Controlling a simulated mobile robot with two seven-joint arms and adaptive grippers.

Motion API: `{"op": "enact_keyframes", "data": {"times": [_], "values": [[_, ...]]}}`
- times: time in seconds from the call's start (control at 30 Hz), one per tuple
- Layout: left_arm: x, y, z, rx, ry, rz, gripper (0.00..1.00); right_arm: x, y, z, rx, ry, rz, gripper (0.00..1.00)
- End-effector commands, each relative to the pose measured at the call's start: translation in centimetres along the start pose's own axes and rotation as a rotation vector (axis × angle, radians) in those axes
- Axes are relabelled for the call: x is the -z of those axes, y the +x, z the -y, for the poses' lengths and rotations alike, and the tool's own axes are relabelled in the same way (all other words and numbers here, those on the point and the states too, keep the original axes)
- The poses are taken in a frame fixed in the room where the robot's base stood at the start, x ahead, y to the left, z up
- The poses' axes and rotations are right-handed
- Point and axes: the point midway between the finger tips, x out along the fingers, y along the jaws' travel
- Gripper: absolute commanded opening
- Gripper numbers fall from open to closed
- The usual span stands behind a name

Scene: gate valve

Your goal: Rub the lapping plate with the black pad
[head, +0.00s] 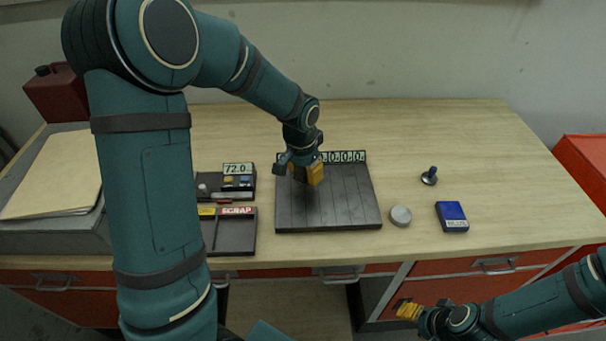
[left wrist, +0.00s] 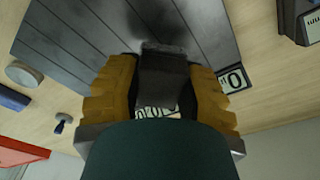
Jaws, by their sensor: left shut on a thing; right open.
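The lapping plate (head: 328,210) is a dark grey slab with straight grooves, lying flat near the table's front middle. It also shows in the left wrist view (left wrist: 85,40). My left gripper (head: 308,174) is over the plate's back part, its yellow fingers shut on the black pad. In the left wrist view the pad (left wrist: 163,72) is a dark block between the fingers, low over the plate; I cannot tell whether it touches. A dark patch lies on the plate beside the pad. My right gripper (head: 410,311) is open and empty, in front of the table at lower right.
A strip of number tags (head: 345,157) lies along the plate's back edge. Right of the plate are a grey disc (head: 400,215), a blue box (head: 452,216) and a small dark knobbed piece (head: 429,177). A gauge box (head: 238,180) and a scrap tray (head: 233,235) stand left.

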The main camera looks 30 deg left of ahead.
Motion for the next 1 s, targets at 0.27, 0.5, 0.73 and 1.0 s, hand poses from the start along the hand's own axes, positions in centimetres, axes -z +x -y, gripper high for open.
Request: {"op": "enact_keyframes", "data": {"times": [0.27, 0.5, 0.73, 1.0], "values": [[0.8, -2.8, 0.0, 0.001, 0.0, -0.001, 0.06, 0.3, -2.3, 0.8, 0.005, -0.002, 0.001, 0.47], [1.2, -4.3, 0.0, 0.001, 0.0, -0.001, 0.06, 0.4, -3.5, 1.2, 0.008, -0.002, 0.001, 0.47], [1.2, -4.2, 0.0, 0.001, 0.0, 0.0, 0.06, 0.3, -3.4, 1.1, 0.008, -0.001, 0.002, 0.47], [1.2, -4.2, 0.0, 0.001, -0.001, 0.0, 0.06, 0.4, -3.4, 1.1, 0.008, -0.001, 0.002, 0.47]]}}
